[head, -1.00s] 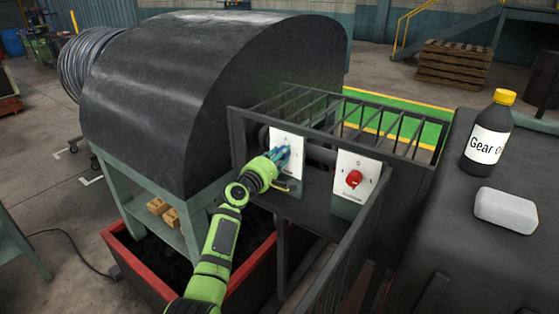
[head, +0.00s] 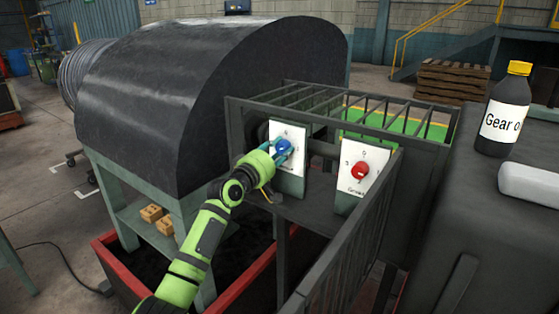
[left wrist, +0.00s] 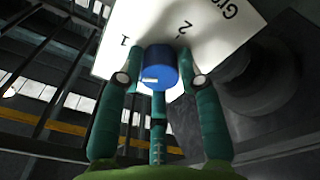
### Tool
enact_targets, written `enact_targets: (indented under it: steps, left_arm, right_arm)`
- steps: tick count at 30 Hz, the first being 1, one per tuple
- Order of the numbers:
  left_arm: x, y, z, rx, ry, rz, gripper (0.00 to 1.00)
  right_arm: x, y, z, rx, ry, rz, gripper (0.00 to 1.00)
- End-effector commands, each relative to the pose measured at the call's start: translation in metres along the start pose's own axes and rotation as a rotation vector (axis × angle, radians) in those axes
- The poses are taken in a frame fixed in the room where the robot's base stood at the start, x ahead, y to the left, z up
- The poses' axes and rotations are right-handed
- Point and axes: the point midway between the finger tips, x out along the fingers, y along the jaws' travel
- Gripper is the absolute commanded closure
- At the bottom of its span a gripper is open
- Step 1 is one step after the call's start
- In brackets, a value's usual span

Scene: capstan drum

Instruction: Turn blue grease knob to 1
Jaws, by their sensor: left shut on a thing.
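The blue knob (head: 284,146) is on a white plate (head: 291,131) on the machine's side. It also shows in the left wrist view (left wrist: 158,66), with a white mark low on its side. The numbers 1 and 2 are printed on the plate (left wrist: 207,35) behind it. My left gripper (head: 276,150) has its teal fingers around the knob, shut on it; the fingers also show in the left wrist view (left wrist: 158,82). They partly hide the plate in the head view. My right gripper is not in view.
A red knob (head: 360,170) on a second white plate (head: 372,183) is to the right. Dark railings (head: 345,235) stand in front. The drum cover (head: 190,90) is behind my left arm.

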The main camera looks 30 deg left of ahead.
Motion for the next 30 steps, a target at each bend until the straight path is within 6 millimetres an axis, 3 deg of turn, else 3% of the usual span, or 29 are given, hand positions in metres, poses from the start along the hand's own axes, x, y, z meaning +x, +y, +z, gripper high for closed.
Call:
enact_targets:
  steps: [3,12,30]
  left_arm:
    - [-0.001,-0.003,-0.001,0.110,-0.001,0.009,0.96]
    - [0.000,-0.002,-0.001,0.324,-0.011,0.023,0.96]
    - [0.000,0.001,-0.003,0.453,-0.016,0.034,0.96]
  right_arm:
    - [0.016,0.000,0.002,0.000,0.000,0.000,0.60]
    - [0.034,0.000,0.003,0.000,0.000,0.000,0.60]
    - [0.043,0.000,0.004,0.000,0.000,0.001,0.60]
